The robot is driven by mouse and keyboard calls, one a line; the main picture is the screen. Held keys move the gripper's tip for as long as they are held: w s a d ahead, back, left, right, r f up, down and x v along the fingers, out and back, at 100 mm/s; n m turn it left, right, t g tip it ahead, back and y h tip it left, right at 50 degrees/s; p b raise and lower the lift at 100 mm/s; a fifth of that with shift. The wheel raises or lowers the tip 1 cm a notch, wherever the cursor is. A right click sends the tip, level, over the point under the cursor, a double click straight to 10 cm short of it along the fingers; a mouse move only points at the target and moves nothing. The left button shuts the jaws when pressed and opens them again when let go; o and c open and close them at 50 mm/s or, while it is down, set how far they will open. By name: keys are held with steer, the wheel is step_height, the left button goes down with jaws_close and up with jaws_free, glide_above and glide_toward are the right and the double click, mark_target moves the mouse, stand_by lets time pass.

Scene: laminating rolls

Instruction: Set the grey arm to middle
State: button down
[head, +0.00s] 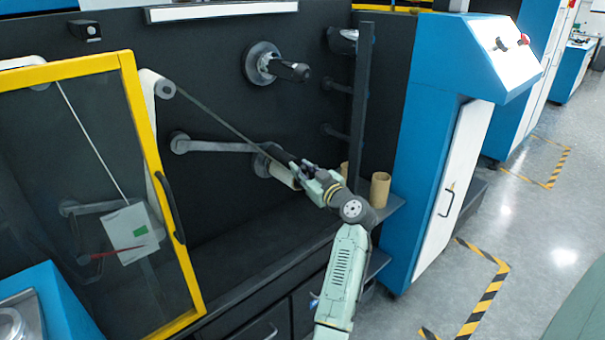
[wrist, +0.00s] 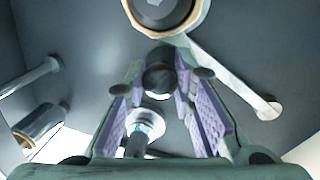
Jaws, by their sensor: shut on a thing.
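The grey arm (head: 215,146) sticks out from a pivot on the dark machine wall. It runs nearly level to the right, to a pale roller (head: 282,173) at its free end. In the wrist view the grey arm (wrist: 235,82) slants along the right, from the roll at the top to its pivot. My gripper (head: 300,172) is at the arm's free end. In the wrist view its purple-padded fingers are closed around a dark round knob (wrist: 159,82) just below the roll. The fingers partly cover the arm's end in the head view.
A yellow-framed clear door (head: 127,110) stands at the left. A spindle with a black handle (head: 290,70) is above my gripper. A dark upright post (head: 361,100) and cardboard cores (head: 380,188) on a shelf are close on the right. Open floor lies further right.

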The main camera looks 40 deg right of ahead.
step_height(320, 180, up, 10)
steer(key=d+n+b, duration=0.1)
steer(key=n+b, duration=0.3)
steer(key=b, duration=0.3)
steer(key=shift+d+t, duration=0.4)
steer(key=shift+w, duration=0.1)
steer(key=c, duration=1.3)
jaws_free()
steer(key=shift+c, duration=0.2)
steer(key=s, duration=1.2)
steer(key=shift+a+f, duration=0.35)
steer(key=shift+a, duration=0.1)
